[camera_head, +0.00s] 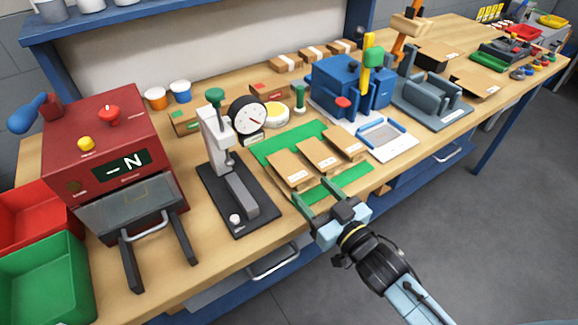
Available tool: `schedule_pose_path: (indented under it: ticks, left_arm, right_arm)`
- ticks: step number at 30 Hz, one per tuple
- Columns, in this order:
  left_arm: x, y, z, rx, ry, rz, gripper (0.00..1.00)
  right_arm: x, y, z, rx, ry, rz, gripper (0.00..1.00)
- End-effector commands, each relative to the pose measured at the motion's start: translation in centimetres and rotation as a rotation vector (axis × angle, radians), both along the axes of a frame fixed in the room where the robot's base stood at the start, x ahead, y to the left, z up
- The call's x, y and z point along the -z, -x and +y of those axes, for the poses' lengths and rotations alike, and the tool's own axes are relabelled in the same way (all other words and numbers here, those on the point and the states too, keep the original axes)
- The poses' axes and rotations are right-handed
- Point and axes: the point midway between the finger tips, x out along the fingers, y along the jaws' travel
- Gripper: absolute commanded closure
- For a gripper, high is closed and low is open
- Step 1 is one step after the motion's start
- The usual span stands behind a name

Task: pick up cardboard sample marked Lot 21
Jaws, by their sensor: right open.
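Several flat brown cardboard samples with small white labels lie on a green mat (319,192) on the workbench. They are a left sample (289,168), a middle sample (319,155) and a right sample (344,142). The label print is too small to read, so I cannot tell which is Lot 21. My right gripper (315,196) is open and empty at the mat's front edge, just in front of the left and middle samples. My left gripper is not in view.
A grey test stand (236,180) with a dial gauge (249,116) stands left of the mat. A red machine (112,140) and a green bin (45,275) are further left. A blue machine (345,88) and a white tray (385,138) stand on the right.

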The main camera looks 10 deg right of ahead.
Motion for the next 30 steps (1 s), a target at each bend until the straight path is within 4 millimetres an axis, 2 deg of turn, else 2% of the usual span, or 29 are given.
schedule_pose_path:
  ticks: [8, 17, 26, 30]
  left_arm:
    - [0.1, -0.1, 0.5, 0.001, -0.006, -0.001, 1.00]
    - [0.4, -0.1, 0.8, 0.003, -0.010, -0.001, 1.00]
    - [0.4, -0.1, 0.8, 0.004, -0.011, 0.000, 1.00]
    - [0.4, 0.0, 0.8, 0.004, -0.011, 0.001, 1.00]
  right_arm:
    - [-0.1, -1.9, 0.8, 0.000, -0.003, -0.001, 0.40]
    - [-0.1, -5.6, 2.2, 0.000, -0.002, 0.001, 0.40]
    - [0.0, -6.0, 2.4, -0.001, -0.001, 0.005, 0.40]
    - [-0.1, -6.0, 2.4, -0.001, -0.001, 0.005, 0.57]
